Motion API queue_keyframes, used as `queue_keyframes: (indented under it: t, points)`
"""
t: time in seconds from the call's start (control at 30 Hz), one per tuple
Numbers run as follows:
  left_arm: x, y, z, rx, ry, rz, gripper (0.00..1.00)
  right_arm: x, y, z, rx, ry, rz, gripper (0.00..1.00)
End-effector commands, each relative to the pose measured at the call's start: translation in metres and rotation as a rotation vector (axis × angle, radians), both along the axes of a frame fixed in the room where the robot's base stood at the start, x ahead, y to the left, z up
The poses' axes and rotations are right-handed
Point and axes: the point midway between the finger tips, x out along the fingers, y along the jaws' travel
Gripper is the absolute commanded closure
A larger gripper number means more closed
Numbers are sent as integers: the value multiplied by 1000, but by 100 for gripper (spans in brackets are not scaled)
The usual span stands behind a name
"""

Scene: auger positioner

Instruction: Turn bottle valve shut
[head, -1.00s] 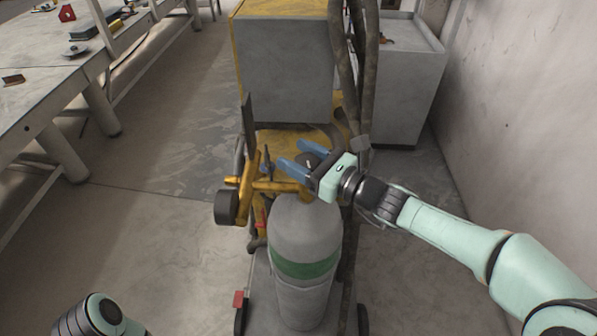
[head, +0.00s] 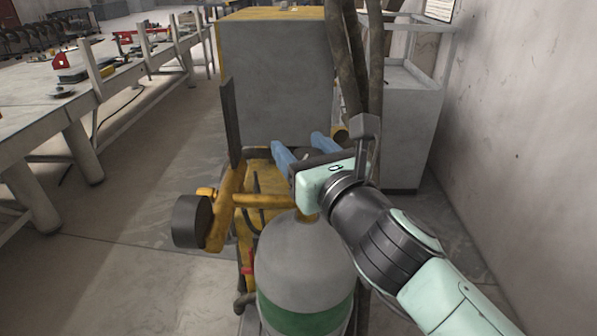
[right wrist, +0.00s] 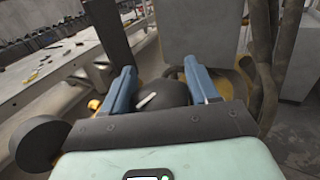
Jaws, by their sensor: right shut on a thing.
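The grey gas bottle (head: 305,255) with a green band stands upright in the middle of the head view. Its dark round valve knob (right wrist: 168,93), with a small white mark on top, sits between the blue fingers of my right gripper (head: 298,143). The gripper is shut on the knob from above the bottle's top. In the head view the gripper body hides most of the knob and the bottle's neck. My left gripper is in neither current view.
A yellow frame with a dark round part (head: 190,221) stands left of the bottle. A grey box with yellow edges (head: 277,80) and thick hoses (head: 345,60) stand behind. A long workbench (head: 50,118) is at left, a wall at right. Floor between bench and bottle is clear.

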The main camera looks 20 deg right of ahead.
Motion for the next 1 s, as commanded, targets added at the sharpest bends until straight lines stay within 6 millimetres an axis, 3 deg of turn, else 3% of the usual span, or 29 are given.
queue_keyframes:
  t: [0.1,0.33,0.7,1.0]
  points:
    - [-24,3,-18,-5,79,8,54,1,-1,-4,-4,2,-66,71]
    - [-49,6,-29,-12,162,15,54,1,-4,-2,-6,3,-225,71]
    - [-42,5,-24,-10,138,12,54,0,-8,-1,-1,4,-483,71]
    - [-34,4,-20,-8,113,9,54,-1,-10,-1,1,5,-578,71]
